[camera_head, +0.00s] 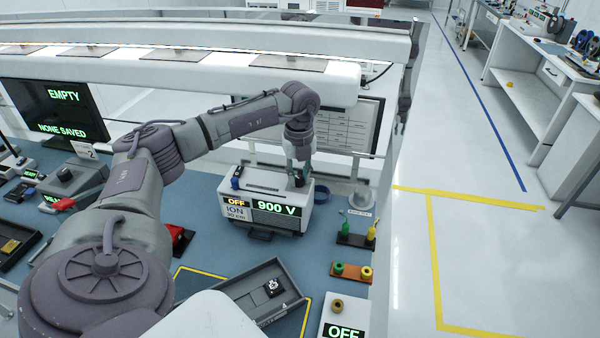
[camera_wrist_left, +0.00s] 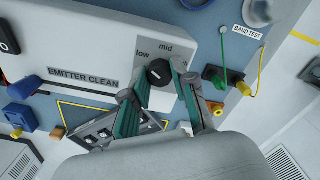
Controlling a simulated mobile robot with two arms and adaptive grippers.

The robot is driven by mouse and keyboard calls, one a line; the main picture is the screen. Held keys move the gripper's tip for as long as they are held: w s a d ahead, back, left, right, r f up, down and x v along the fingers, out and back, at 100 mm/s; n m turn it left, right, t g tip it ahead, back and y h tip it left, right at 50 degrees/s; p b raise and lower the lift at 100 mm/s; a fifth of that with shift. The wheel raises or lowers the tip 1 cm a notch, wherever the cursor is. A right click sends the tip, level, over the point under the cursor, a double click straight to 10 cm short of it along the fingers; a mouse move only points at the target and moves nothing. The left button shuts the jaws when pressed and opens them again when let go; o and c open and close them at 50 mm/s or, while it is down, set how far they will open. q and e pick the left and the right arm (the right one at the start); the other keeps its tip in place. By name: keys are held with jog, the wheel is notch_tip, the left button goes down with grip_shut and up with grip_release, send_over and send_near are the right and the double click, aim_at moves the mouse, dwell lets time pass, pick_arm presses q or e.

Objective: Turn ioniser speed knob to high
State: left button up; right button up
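The ioniser is a white box (camera_head: 234,195) on the blue-grey bench in the head view. No "high" lettering shows. My left gripper (camera_head: 299,174) reaches down to the box's top right end. In the left wrist view its two teal fingers (camera_wrist_left: 160,78) flank the knob closely and appear to press on it. My right gripper is not in view.
A grey tray (camera_head: 235,292) lies in front of the ioniser. A black monitor (camera_head: 57,108) stands at the left, and a paper chart (camera_head: 345,122) is behind.

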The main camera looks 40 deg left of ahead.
pick_arm(q)
jog(key=shift+c, duration=0.7)
jog(key=shift+m, duration=1.7)
jog(key=m, duration=0.3)
jog(key=shift+m, duration=0.3)
jog(key=m, duration=0.3)
